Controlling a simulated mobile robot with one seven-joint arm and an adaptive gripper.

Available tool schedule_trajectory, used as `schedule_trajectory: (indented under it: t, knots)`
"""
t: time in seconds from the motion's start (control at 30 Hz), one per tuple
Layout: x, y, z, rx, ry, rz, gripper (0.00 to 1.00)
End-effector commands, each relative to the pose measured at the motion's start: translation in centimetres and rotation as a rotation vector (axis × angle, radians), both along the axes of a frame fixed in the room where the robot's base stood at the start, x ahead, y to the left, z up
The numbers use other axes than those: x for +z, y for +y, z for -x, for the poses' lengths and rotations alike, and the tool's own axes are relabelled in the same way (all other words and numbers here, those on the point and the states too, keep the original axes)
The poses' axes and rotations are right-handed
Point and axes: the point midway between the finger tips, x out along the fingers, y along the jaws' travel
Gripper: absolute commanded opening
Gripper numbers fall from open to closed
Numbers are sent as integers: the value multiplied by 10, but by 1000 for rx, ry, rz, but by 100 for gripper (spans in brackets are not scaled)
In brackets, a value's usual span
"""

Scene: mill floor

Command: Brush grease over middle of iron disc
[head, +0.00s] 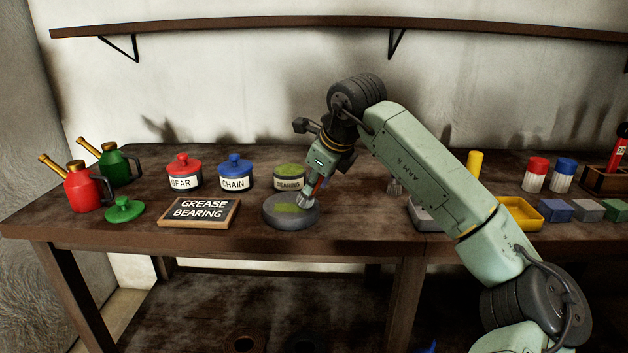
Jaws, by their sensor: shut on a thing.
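The round grey iron disc (291,220) lies on the bench with a yellow-green grease smear (288,207) on its top. My gripper (321,177) is above the disc's right side, shut on a brush (305,199) tilted down to the left. The brush's pale bristles are at the right part of the disc top and appear to touch it; the exact contact is hard to tell. The open tin labelled BEARING (289,184), with green grease showing at its top, stands just behind the disc. A green lid (124,210) lies on the bench at left.
A chalkboard sign reading GREASE BEARING (200,212) lies left of the disc. Red GEAR (184,173) and blue CHAIN (235,172) tins stand lidded behind it. Red (81,190) and green (115,165) oil cans stand far left. A yellow tray (520,213) and several blocks are at right.

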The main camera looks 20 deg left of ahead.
Motion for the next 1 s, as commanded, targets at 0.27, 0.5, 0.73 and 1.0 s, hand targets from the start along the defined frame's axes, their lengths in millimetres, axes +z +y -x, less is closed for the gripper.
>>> schedule_trajectory:
  t: [0.27,0.5,0.73,1.0]
  knots:
    - [32,0,3,6,-1,0,0]
    - [54,1,5,11,-1,-1,0]
    - [74,2,8,15,-1,0,0]
    - [81,2,10,17,0,-1,0]
